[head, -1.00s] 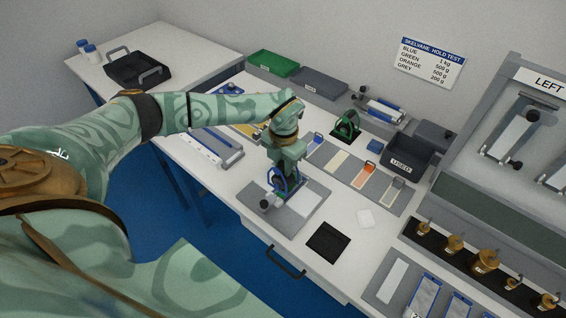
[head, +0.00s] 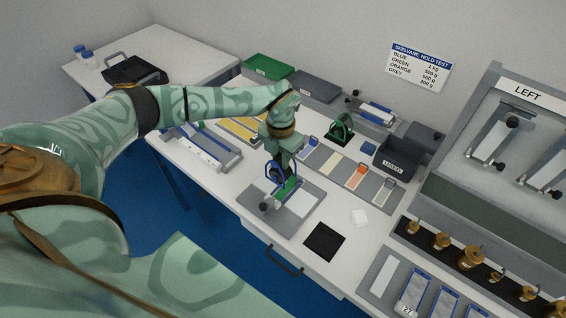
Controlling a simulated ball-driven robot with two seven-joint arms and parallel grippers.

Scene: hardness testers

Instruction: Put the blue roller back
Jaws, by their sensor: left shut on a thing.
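The blue roller (head: 270,174) is in my left gripper (head: 279,168), which points down and is shut on it. The roller is over the back left part of the grey plate (head: 306,193). Whether it touches the plate is hard to tell. A green patch (head: 287,188) shows just in front of it on the plate. The gripper's fingertips are partly hidden by the hand and roller. The green roller (head: 340,131) stands farther back to the right. My right gripper is out of view.
A slotted rack (head: 345,171) with coloured strips lies right of the plate. Behind it is the dark USED bin (head: 395,160). A black square pad (head: 324,242) lies in front. A long blue-edged tray (head: 207,149) is to the left. Brass weights (head: 442,241) stand at the right.

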